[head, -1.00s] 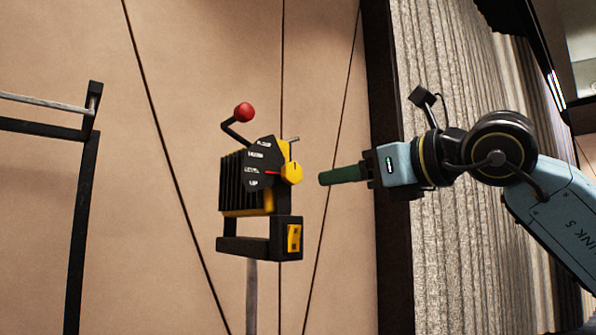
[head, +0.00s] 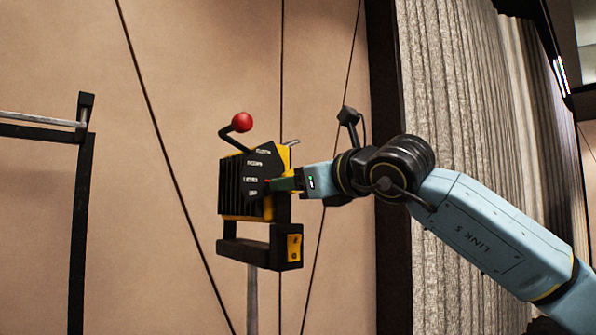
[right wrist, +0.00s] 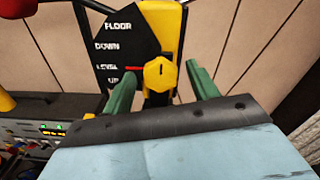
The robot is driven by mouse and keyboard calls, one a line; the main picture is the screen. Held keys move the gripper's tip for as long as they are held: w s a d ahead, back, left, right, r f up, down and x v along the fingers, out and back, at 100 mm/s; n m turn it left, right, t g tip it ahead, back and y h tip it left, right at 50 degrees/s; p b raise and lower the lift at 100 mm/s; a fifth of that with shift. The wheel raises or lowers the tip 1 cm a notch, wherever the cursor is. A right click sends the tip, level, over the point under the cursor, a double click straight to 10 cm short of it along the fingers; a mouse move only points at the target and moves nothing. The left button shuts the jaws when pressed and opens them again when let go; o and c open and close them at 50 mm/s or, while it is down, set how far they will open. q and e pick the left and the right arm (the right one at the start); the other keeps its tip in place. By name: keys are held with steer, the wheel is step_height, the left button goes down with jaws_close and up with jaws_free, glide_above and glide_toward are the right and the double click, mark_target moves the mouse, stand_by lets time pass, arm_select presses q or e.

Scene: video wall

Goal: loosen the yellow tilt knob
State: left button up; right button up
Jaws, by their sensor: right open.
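The yellow tilt knob (right wrist: 160,73) sits on the front of a black and yellow head unit (head: 246,187), beside a black dial plate (right wrist: 118,45) lettered FLOOR, DOWN, LEVEL, UP. A red pointer beside the knob lies at LEVEL. My right gripper (right wrist: 160,82) is open, with one green finger on each side of the knob and a visible gap to each. In the head view the right gripper (head: 274,185) covers the knob. My left gripper is not in view.
A red ball-ended lever (head: 241,122) rises from the top of the unit. A dark frame (head: 78,200) stands at the left. An instrument panel (right wrist: 40,130) shows at lower left in the wrist view.

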steer(key=shift+w+a, duration=0.1)
steer(key=shift+w, duration=0.05)
steer(key=shift+c, duration=0.2)
steer(key=c, duration=1)
steer(key=shift+o, duration=0.2)
